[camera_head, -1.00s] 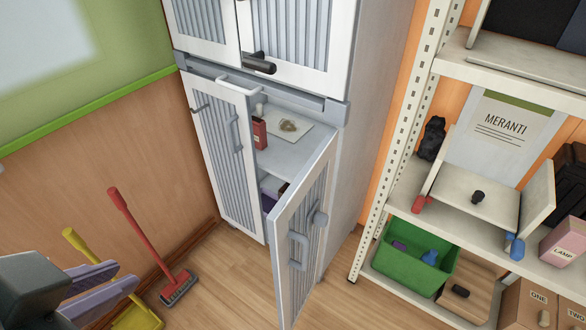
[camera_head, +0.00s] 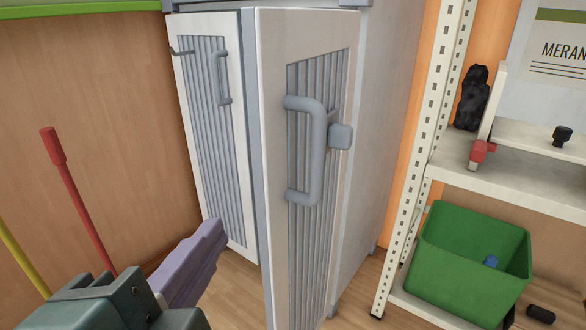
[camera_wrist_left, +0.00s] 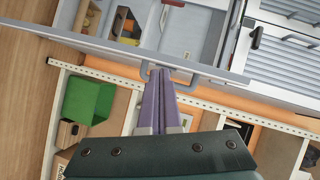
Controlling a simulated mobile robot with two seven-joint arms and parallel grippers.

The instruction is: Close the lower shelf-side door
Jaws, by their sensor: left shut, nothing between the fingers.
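The lower shelf-side door (camera_head: 270,150) is the right lower door of the white cabinet. It stands open, swung out towards me, with its grey ribbed panel and grey bar handle (camera_head: 318,150) facing right. My left gripper (camera_head: 213,235) has purple fingers, shut and empty, left of the door's free edge in the head view. In the left wrist view the fingertips (camera_wrist_left: 160,75) appear close to the door handle (camera_wrist_left: 190,75); I cannot tell whether they touch. The other lower door (camera_head: 215,130) looks shut. My right gripper is not in view.
A shelf unit (camera_head: 440,150) stands right of the cabinet with a green bin (camera_head: 468,265) low down. A red broom handle (camera_head: 78,200) stands at the left. Some wooden floor shows between the door and the shelf.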

